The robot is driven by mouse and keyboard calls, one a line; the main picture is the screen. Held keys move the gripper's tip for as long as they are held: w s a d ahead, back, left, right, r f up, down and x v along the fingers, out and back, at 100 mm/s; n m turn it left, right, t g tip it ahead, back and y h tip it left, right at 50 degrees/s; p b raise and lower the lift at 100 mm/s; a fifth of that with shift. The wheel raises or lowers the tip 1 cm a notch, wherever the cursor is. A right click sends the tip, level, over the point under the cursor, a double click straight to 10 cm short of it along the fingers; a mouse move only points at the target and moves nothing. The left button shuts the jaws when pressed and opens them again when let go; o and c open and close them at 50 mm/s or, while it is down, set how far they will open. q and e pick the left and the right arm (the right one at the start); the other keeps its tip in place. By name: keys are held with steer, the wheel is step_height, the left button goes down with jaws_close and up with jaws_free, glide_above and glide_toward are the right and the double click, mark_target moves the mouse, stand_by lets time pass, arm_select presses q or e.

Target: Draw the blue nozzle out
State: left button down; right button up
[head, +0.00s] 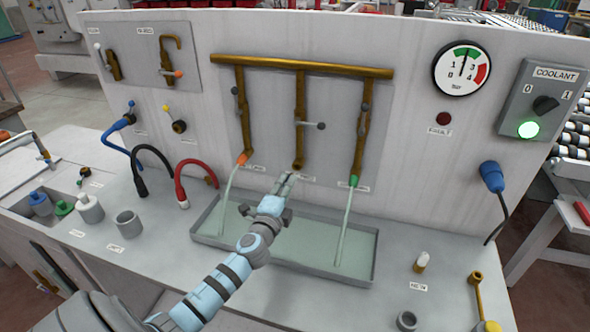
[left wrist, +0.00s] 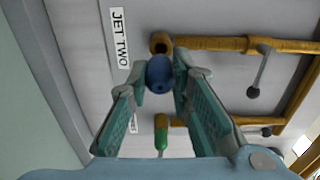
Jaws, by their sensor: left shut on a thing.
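The blue nozzle (left wrist: 160,74) is between the fingertips of my left gripper (left wrist: 160,80), which is shut on it. In the left wrist view the dark open mouth of the middle brass pipe (left wrist: 161,43) shows just beyond the nozzle, by the "JET TWO" label. The nozzle appears to be out of that mouth; the gap is small. In the head view my left gripper (head: 287,181) is just below the middle pipe's lower end (head: 298,165), and the nozzle cannot be made out. My right gripper is not in view.
Water runs from the orange nozzle (head: 241,158) and the green nozzle (head: 354,180) on either side into the shallow tray (head: 300,270). A grey cup (head: 128,224) and small parts stand at left. The coolant box (head: 540,100) shows a green light.

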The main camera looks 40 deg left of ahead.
arm_select(q)
steer(key=v, duration=0.9)
steer(key=shift+s, duration=0.25)
